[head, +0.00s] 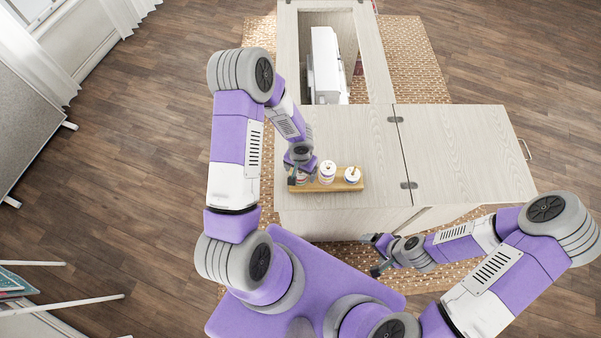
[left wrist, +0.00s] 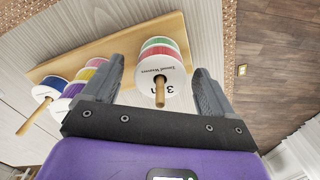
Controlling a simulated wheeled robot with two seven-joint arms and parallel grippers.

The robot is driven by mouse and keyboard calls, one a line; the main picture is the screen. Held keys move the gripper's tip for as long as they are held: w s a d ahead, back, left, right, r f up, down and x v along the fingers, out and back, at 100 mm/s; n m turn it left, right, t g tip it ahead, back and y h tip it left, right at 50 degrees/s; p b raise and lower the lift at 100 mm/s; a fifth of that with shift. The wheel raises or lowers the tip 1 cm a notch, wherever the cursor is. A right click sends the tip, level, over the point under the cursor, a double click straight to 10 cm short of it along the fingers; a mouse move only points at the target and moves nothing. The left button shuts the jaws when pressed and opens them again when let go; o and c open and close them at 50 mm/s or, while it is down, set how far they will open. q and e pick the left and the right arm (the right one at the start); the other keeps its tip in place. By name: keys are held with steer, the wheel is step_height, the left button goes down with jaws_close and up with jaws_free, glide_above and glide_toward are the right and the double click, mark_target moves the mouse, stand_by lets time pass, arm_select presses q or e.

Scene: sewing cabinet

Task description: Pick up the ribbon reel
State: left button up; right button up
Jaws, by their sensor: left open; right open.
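A wooden board (head: 326,187) with pegs stands on the cabinet top and carries several ribbon reels. In the left wrist view, a white reel (left wrist: 158,82) with green and red ribbon sits on a peg, between the two spread fingers of my left gripper (left wrist: 158,68). The fingers stand apart from it on both sides. In the head view my left gripper (head: 299,170) is over the board's left end and mostly hides that reel. My right gripper (head: 373,255) is open and empty, in front of the cabinet and below its top.
Two other reels, one white-topped (head: 327,168) and one beside it (head: 352,174), stand on the board to the right. A white sewing machine (head: 326,62) sits in the cabinet's rear opening. The hinged right leaf (head: 465,150) of the cabinet top is clear.

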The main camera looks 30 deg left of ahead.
arm_select(q)
steer(key=c, duration=1.1)
step_height(320, 180, up, 10)
steer(key=shift+r+p, duration=0.1)
steer(key=shift+p, duration=0.9)
